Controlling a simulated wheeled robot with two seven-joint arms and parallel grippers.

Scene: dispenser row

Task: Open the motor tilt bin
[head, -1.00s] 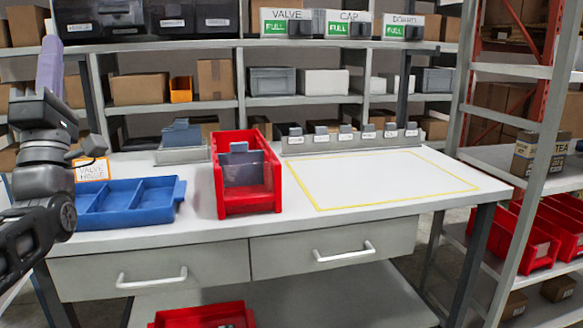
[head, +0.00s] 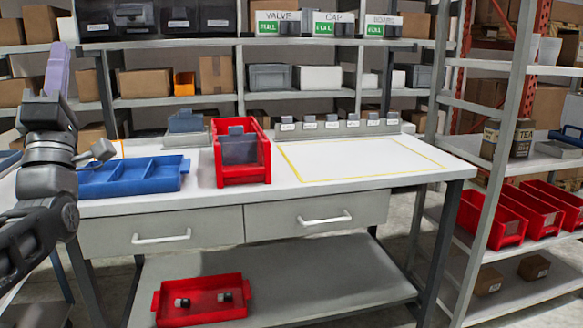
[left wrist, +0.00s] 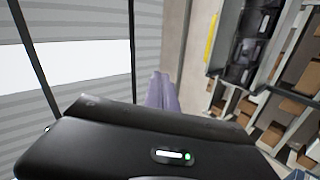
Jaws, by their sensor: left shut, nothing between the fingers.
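A row of dark tilt bins with small pale labels stands on the top shelf at the upper left of the head view; one of them is a tilt bin (head: 178,16). The labels are too small to read, so I cannot tell which is the motor bin. The bins look closed, but their tops are cut off by the frame. Dark bins (left wrist: 246,48) also show tilted in the left wrist view. My left gripper (head: 58,68) points up at the left, apart from the bins, with its purple fingers (left wrist: 159,90) together and empty. My right gripper is out of view.
The workbench (head: 350,160) below holds a blue divided tray (head: 130,178), a red bin (head: 242,155) and a grey labelled rack (head: 338,128). A red tray (head: 200,300) lies on its lower shelf. A grey rack (head: 490,200) stands at the right.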

